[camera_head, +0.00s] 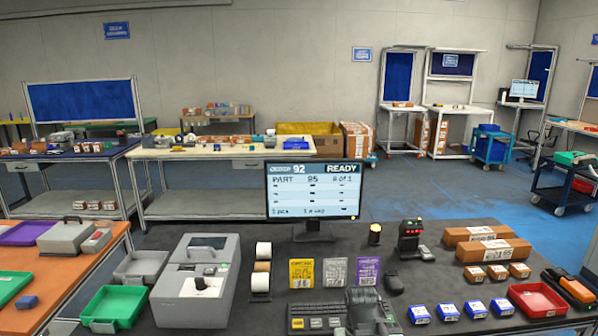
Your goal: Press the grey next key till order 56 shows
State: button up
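The monitor (313,192) stands upright at the back middle of the dark bench. Its top line reads order 92 and READY, with PART 95 and what looks like 0 of 1 below. A dark keypad (318,309) lies at the front edge of the bench. It has a yellow key (297,323) at its left and pale grey keys (316,323) beside it; their labels are too small to read. My gripper (369,300) appears as a dark shape just right of the keypad, at the bottom edge. Its fingertips cannot be made out.
A grey label printer (197,285) and a green tray (113,306) are at the left. Label cards (301,272) stand behind the keypad. A black scanner (410,236), brown boxes (492,250), small blue boxes (447,311) and a red tray (537,299) are at the right.

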grip_shut()
dwell(1.9)
